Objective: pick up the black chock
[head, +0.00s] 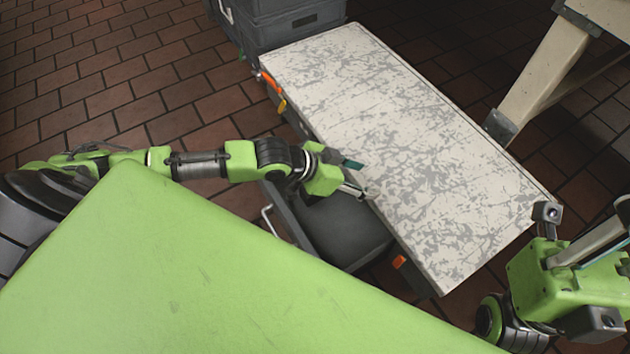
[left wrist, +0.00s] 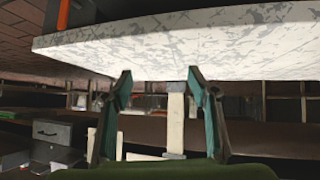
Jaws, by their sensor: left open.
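I cannot make out a black chock for certain in either view. My left gripper (head: 358,180) is open and empty at the near left edge of the speckled white worktop (head: 400,140). In the left wrist view its two teal-lined fingers (left wrist: 160,76) stand apart, with the worktop edge (left wrist: 150,58) just beyond or above them and nothing between them in contact. My right arm (head: 560,275) shows at the lower right, beside the worktop's near right corner. Its fingers are partly cut off by the frame edge.
A dark grey drawer (head: 345,240) stands open below my left gripper. Dark crates (head: 295,22) stand at the worktop's far end. A cream leg with a dark foot (head: 500,126) stands to the right. Orange items (head: 271,84) line the worktop's side. The worktop's top is bare.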

